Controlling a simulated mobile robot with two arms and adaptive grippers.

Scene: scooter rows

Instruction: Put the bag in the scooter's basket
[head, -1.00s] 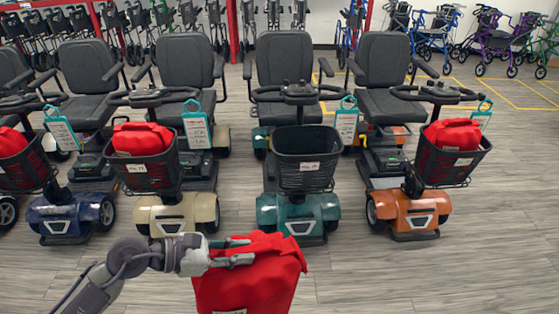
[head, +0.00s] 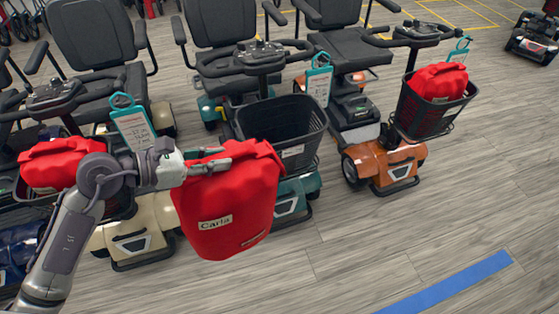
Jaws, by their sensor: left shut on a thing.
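A red bag (head: 232,205) with a label reading "Carla" hangs from my left gripper (head: 215,158), which is shut on its top edge. The bag is in front of the teal scooter (head: 300,195) and hides part of it. That scooter's black basket (head: 300,130) is behind and to the right of the bag, and its visible inside is empty. The bag overlaps the basket's left front in the picture; I cannot tell whether they touch. My right gripper does not show.
The orange scooter (head: 392,165) at right has a red bag (head: 438,84) in its basket. Another red bag (head: 60,160) is at left, partly behind my arm. The cream scooter (head: 135,240) stands left of the teal one. Open floor with a blue stripe (head: 450,285) is at lower right.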

